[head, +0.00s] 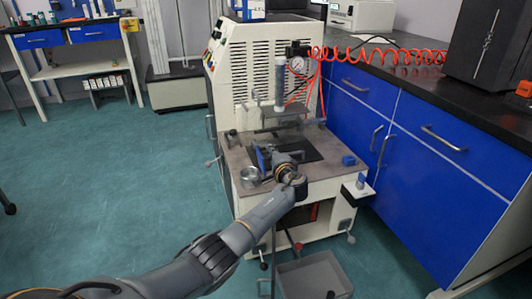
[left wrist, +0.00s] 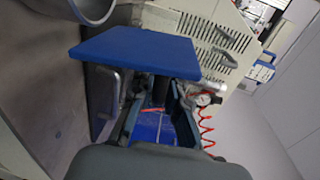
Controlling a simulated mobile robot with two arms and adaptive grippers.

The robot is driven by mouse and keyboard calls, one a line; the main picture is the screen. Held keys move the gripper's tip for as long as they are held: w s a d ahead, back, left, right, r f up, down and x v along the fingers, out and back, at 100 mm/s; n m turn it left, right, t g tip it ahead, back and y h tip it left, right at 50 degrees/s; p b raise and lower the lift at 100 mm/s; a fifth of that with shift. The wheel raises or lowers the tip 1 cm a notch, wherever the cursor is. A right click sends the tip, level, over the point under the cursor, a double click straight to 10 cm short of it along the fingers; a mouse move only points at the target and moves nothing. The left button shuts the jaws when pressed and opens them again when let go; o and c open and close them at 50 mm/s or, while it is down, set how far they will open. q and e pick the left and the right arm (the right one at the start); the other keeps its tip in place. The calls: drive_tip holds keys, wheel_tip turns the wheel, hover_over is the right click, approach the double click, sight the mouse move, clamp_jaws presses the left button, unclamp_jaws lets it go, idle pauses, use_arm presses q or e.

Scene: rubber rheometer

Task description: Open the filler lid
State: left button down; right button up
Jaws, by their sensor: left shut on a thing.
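In the head view, my left gripper (head: 268,158) is over the grey worktop of the machine (head: 240,70). A blue plate that looks like the filler lid (head: 261,157) stands steeply tilted at the gripper's tip. In the left wrist view the lid (left wrist: 135,50) is a broad flat blue panel just beyond the fingers. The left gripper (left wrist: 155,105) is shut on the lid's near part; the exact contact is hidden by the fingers. The opening below the lid is not clearly seen. My right gripper is in neither view.
A round metal cup (head: 250,177) stands left of the gripper on the worktop. A small blue block (head: 348,160) sits at the right edge. Blue cabinets (head: 400,135) bound the right side.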

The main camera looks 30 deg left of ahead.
use_arm(q)
drive_tip(key=shift+w+d+f+m+b, duration=0.3)
drive_tip(key=shift+f+m, duration=0.1)
drive_tip(key=shift+m, duration=0.3)
drive_tip(key=shift+w+d+f+m+b, duration=0.25)
drive_tip(key=shift+f+m, duration=0.1)
drive_tip(key=shift+m, duration=0.35)
drive_tip(key=c, duration=1.4)
unclamp_jaws()
drive_tip(key=shift+a, duration=0.1)
drive_tip(key=shift+o, duration=0.2)
drive_tip(key=v, duration=1.2)
drive_tip(key=shift+w, duration=0.15)
